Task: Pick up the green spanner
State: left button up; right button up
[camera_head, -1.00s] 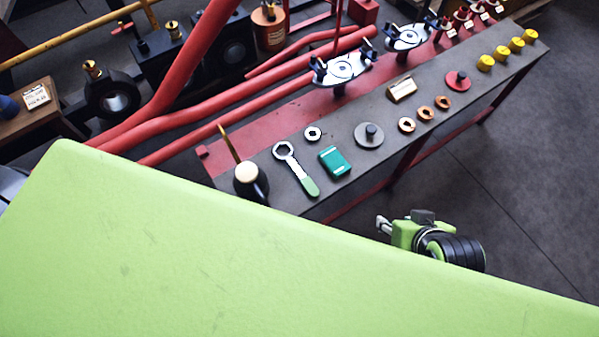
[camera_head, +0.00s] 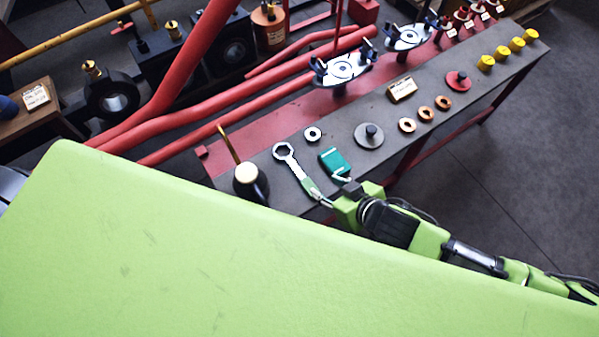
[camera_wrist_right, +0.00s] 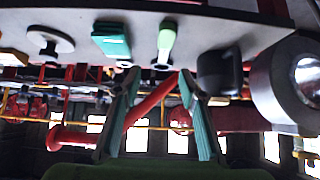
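The green spanner (camera_head: 298,172) lies flat on the grey bench top, its ring end pointing away and its green handle towards the near edge. In the right wrist view its green handle (camera_wrist_right: 166,40) shows ahead of the fingers, roughly between them. My right gripper (camera_head: 333,189) is at the bench's near edge, fingers spread, one tip by the handle's end and the other by the teal box. In the wrist view my right gripper (camera_wrist_right: 160,85) is open and nothing is between its fingers. Whether a finger touches the handle cannot be told. My left gripper is not in view.
A teal box (camera_head: 335,161) lies close right of the spanner. A dark pot with a cream top (camera_head: 249,181) stands left, a small ring (camera_head: 313,134) behind. A grey knobbed disc (camera_head: 369,136) is farther right. Red pipes run behind the bench.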

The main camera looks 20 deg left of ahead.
send_near(300, 174)
jog(key=shift+w+a+f+b, duration=0.2)
jog(key=shift+w+f, duration=0.2)
jog(key=shift+f, duration=0.2)
jog(key=shift+w+a+f+b, duration=0.1)
jog(key=shift+w+f+b, duration=0.1)
jog(key=shift+w+f, duration=0.3)
jog(key=shift+s+a+x, duration=0.15)
jog(key=shift+a+x, duration=0.05)
jog(key=shift+x, duration=1.1)
jog(key=shift+s+a+x, duration=0.15)
jog(key=shift+x, duration=1.15)
jog(key=shift+r, duration=0.1)
grip_shut()
jog(key=shift+r, duration=0.1)
